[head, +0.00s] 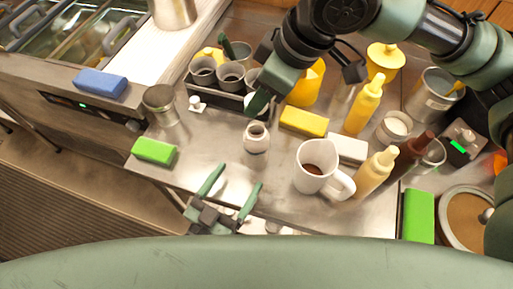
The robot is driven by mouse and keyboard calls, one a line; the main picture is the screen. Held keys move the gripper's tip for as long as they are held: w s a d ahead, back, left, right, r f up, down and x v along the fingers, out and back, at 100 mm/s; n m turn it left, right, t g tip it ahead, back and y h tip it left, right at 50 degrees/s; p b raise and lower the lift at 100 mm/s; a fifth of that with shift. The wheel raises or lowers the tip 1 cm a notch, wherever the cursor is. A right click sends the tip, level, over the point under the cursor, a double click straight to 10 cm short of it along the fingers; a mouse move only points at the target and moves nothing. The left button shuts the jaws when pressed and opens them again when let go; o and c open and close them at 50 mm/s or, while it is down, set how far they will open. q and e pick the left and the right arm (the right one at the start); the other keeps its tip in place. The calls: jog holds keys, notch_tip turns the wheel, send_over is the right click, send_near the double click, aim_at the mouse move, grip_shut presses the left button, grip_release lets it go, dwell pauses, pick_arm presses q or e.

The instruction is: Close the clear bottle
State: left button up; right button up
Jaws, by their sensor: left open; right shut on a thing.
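The clear bottle (256,139) is a small round jar standing upright near the middle of the metal counter, with its round mouth facing up. My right gripper (259,103) reaches down from the top, just above and behind the bottle. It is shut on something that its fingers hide. My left gripper (241,178) is open and empty at the counter's front edge, below the bottle and apart from it.
A white mug (316,168) stands right of the bottle, with yellow (304,121) and white blocks behind it. A green block (154,151) lies left. A rack with grey cups (231,76) stands behind. Sauce bottles (376,171) crowd the right.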

aim_at(257, 150)
pick_arm(q)
jog(key=x, duration=0.9)
jog(key=shift+w+d, duration=0.15)
jog(key=shift+w, duration=0.25)
grip_shut()
